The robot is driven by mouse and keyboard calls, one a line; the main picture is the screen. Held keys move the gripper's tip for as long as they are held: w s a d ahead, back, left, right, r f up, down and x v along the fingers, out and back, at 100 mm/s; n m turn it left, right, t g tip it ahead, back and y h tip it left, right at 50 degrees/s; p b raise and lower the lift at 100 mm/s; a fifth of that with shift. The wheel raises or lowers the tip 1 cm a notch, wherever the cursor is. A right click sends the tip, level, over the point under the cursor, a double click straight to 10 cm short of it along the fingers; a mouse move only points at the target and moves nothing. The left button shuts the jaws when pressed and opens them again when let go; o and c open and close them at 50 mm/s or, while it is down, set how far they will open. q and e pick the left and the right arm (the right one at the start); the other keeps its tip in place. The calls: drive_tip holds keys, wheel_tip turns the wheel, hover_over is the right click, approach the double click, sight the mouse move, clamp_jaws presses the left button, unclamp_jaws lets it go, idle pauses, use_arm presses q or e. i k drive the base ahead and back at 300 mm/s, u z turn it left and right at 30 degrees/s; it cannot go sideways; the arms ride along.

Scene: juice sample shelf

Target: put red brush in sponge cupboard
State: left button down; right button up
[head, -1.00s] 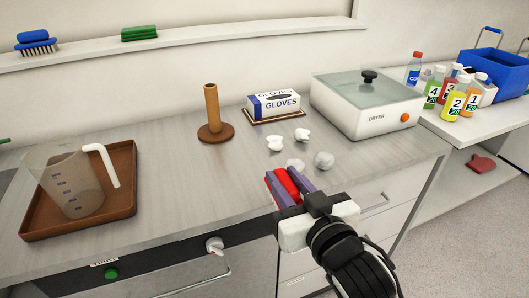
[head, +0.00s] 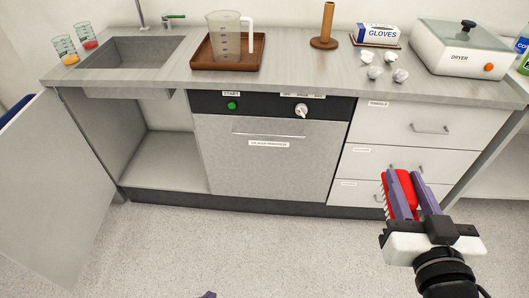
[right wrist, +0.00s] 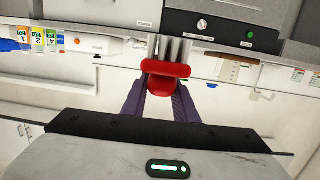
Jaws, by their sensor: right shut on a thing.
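The red brush (head: 405,190) is between the purple fingers of my right gripper (head: 414,192), in front of the drawers, its bristles facing left. In the right wrist view the red brush (right wrist: 163,80) sits between the fingertips, with the grey bristles beyond it. My right gripper is shut on it. An open cupboard (head: 165,160) is under the sink at the left, its door (head: 50,180) swung out to the left. I see no label naming it as the sponge cupboard. Only a purple tip of my left gripper (head: 208,294) shows at the bottom edge.
A glass washer (head: 265,165) with a closed front stands between the open cupboard and the closed drawers (head: 420,130). The counter above holds a jug (head: 227,40) on a tray, a wooden stand (head: 325,30) and a dryer (head: 465,50). The floor (head: 250,250) in front is clear.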

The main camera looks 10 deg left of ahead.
sight(168, 173)
drive_tip(key=u, duration=1.35)
drive_tip(key=i, duration=1.4)
drive_tip(key=u, duration=0.35)
drive_tip(key=i, duration=0.8)
